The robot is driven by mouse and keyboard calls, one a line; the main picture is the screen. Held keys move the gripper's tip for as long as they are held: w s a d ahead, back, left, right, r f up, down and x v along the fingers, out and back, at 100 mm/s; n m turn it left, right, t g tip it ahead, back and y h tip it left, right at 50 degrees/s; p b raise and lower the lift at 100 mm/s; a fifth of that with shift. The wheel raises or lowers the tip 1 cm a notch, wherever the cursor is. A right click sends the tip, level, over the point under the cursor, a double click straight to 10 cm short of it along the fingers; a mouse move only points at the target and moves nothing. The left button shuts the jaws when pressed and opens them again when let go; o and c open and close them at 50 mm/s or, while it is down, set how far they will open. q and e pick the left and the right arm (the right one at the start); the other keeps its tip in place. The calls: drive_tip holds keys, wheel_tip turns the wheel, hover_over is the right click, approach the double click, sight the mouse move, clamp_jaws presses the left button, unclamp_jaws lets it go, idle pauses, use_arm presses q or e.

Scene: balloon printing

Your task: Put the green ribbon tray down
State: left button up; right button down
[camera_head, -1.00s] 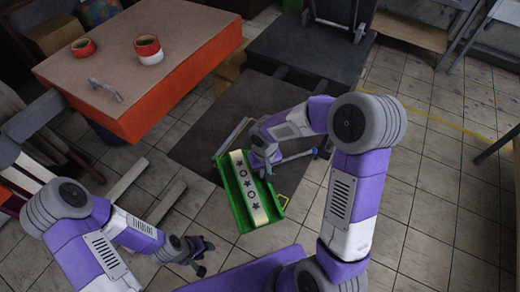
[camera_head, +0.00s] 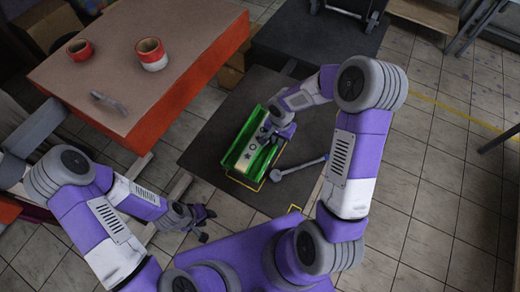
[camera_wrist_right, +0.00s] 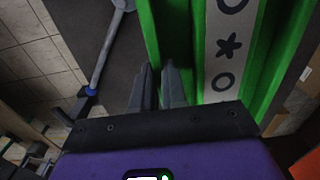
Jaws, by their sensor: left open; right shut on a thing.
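The green ribbon tray (camera_head: 266,160) is over the dark platform (camera_head: 205,150) in the head view, lying slanted with a white strip of dark stars and rings (camera_head: 244,160) along it. I cannot tell whether it touches the platform. My right gripper (camera_head: 268,140) is shut on the tray at its right side and hides part of it. In the right wrist view, the fingers (camera_wrist_right: 166,82) close at the green wall of the tray (camera_wrist_right: 196,45). My left gripper (camera_head: 203,222) is open and empty, below and left of the tray, apart from it.
An orange-sided table (camera_head: 130,90) at the upper left carries red-and-white tape rolls (camera_head: 151,54) and a grey handle. A yellow wire frame (camera_head: 240,182) shows beside the tray. A metal rod (camera_head: 305,165) lies right of it. The platform is bare left of the tray.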

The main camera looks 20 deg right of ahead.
sight(276, 157)
drive_tip(key=shift+m, duration=0.3)
wheel_tip(276, 157, down, 10)
drive_tip(key=shift+w+d+f+b, duration=0.1)
drive_tip(key=shift+w+b, duration=0.05)
drive_tip(key=shift+b, duration=0.3)
drive_tip(key=shift+f+b, duration=0.15)
drive_tip(key=shift+b, duration=0.15)
drive_tip(key=c, duration=1.2)
unclamp_jaws()
drive_tip(key=shift+o, duration=0.2)
